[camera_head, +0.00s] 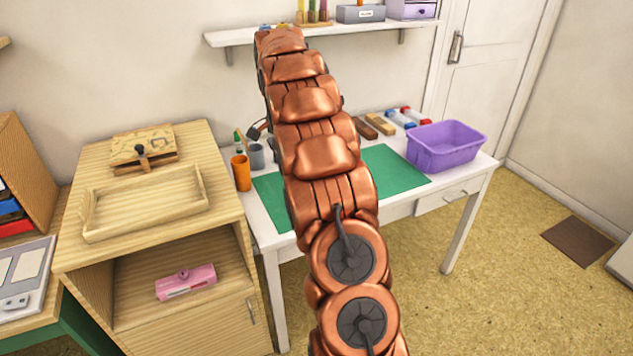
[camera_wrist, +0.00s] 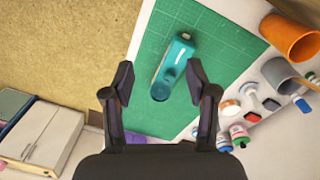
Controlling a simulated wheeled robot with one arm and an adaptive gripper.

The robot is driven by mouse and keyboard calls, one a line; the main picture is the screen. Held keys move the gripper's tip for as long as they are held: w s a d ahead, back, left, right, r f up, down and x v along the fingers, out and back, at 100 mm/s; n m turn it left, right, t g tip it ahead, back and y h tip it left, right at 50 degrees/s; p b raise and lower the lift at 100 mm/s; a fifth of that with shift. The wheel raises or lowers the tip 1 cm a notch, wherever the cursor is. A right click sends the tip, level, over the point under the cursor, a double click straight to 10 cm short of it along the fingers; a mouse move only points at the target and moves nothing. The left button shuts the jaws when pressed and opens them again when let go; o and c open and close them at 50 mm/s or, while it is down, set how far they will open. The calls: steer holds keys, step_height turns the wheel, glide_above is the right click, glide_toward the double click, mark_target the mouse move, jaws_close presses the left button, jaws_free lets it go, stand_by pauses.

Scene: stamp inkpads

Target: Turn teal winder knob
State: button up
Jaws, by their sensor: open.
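A teal winder (camera_wrist: 172,68) lies on the green cutting mat (camera_wrist: 207,60) in the wrist view. It is a long teal body with a round teal part, which looks like its knob (camera_wrist: 161,90), at the end nearer my gripper. My gripper (camera_wrist: 160,80) is open, with one black finger on each side of the knob end in the picture. I cannot tell how high the fingers are above it, and nothing is between them that I can see held. In the head view my copper arm hides the winder and the gripper; the green mat (camera_head: 400,172) shows on both sides of it.
An orange cup (camera_wrist: 290,38) and a grey cup (camera_wrist: 280,72) stand beside the mat, with small bottles and stamps near. A purple bin (camera_head: 446,147) stands at the table's right end. A wooden cabinet with a tray (camera_head: 150,217) is at the left.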

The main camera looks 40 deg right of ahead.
steer(key=d+f+m, duration=0.1)
steer(key=d+f, duration=0.1)
steer(key=d, duration=0.2)
steer(key=w+d+f+m, duration=0.1)
steer(key=d+f+m, duration=0.1)
steer(key=d, duration=0.3)
steer(key=w+d+f+m, duration=0.1)
steer(key=d+f, duration=0.2)
steer(key=d, duration=0.1)
steer(key=shift+w+d+f+m+t+b, duration=0.15)
steer(key=shift+f+m+t+b, duration=0.15)
steer(key=shift+f+m, duration=0.1)
steer(key=shift+d+f, duration=0.1)
steer(key=shift+f, duration=0.5)
steer(key=shift+f+p, duration=0.75)
steer(key=shift+f, duration=2.55)
jaws_close()
